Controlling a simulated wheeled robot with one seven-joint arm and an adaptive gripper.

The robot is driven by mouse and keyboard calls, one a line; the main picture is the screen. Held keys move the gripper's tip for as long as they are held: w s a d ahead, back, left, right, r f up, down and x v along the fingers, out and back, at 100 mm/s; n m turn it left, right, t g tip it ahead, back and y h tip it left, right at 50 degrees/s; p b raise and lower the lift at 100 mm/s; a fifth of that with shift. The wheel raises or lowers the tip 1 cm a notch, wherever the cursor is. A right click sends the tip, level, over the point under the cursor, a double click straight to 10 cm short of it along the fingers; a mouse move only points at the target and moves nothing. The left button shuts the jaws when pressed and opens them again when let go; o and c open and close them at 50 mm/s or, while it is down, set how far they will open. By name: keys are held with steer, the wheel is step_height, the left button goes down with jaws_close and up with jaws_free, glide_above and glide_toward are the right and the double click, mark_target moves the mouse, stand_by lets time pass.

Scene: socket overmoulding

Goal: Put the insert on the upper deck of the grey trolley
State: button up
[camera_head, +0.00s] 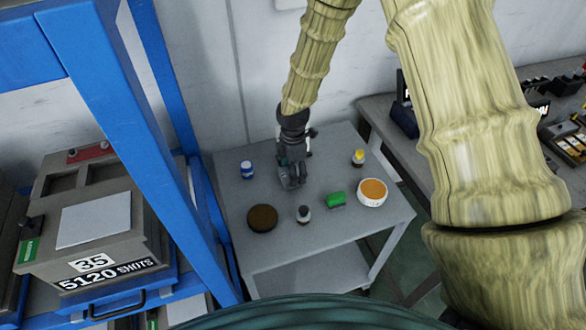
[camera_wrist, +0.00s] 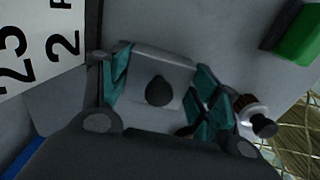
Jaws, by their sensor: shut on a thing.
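The grey trolley's upper deck (camera_head: 230,204) is in the middle of the head view, with several small things on it. My gripper (camera_head: 291,179) points down over the deck's back middle part, between a blue-and-white jar and a green block. In the wrist view my gripper (camera_wrist: 158,88) has its teal fingers shut on a grey piece with a dark round spot, which I take for the insert (camera_wrist: 180,72). In the head view the insert is mostly hidden by the fingers. I cannot tell whether it touches the deck.
On the deck stand the blue-and-white jar (camera_head: 247,169), brown disc (camera_head: 262,218), dark-topped bottle (camera_head: 303,215), green block (camera_head: 336,199), orange-topped tub (camera_head: 372,192) and yellow-capped bottle (camera_head: 358,158). A blue rack (camera_head: 150,140) stands left, a workbench (camera_head: 380,116) right.

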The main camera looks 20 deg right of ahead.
steer(key=shift+f, duration=0.1)
steer(key=o, duration=1.5)
step_height(320, 180, up, 12)
steer(key=b, duration=0.2)
